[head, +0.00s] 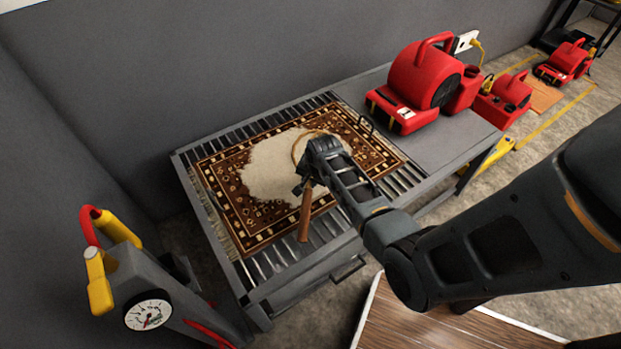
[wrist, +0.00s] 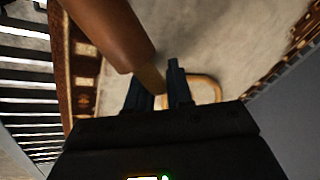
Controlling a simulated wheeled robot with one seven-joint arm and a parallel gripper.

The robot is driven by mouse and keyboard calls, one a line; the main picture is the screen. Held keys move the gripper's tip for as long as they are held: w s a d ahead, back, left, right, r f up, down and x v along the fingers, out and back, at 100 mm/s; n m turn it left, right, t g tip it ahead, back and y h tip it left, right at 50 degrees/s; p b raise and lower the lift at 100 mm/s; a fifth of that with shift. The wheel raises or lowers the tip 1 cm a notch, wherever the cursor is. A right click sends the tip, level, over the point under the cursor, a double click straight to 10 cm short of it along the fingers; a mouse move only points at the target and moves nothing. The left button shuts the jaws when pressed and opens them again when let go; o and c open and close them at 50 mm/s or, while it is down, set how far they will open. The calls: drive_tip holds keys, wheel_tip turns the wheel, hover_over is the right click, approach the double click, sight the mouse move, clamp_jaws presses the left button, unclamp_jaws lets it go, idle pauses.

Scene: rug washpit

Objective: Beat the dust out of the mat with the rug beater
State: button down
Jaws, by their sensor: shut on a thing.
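The mat (head: 240,207) is brown and cream with a patterned border and a large pale dusty patch in its middle. It lies flat on a slatted metal table. My gripper (head: 303,178) is over the mat's near right part, shut on the rug beater. The beater's brown wooden handle (head: 305,215) points toward the table's front edge, and its looped cane head (head: 297,146) shows partly behind the gripper. In the wrist view the handle (wrist: 112,32) crosses at upper left, with the loop (wrist: 208,85) beyond the fingers (wrist: 160,85). I cannot tell whether the loop touches the mat.
The slatted table (head: 262,270) has a solid grey top at its right end, where a red blower (head: 420,82) stands. A grey device with a pressure gauge (head: 148,314) stands at lower left. Grey walls close off the back and left. More red machines stand at right.

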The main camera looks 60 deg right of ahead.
drive_tip(key=shift+s+r+p, duration=0.1)
drive_tip(key=shift+r+p, duration=2)
drive_tip(key=shift+r, duration=0.1)
drive_tip(key=shift+f, duration=0.1)
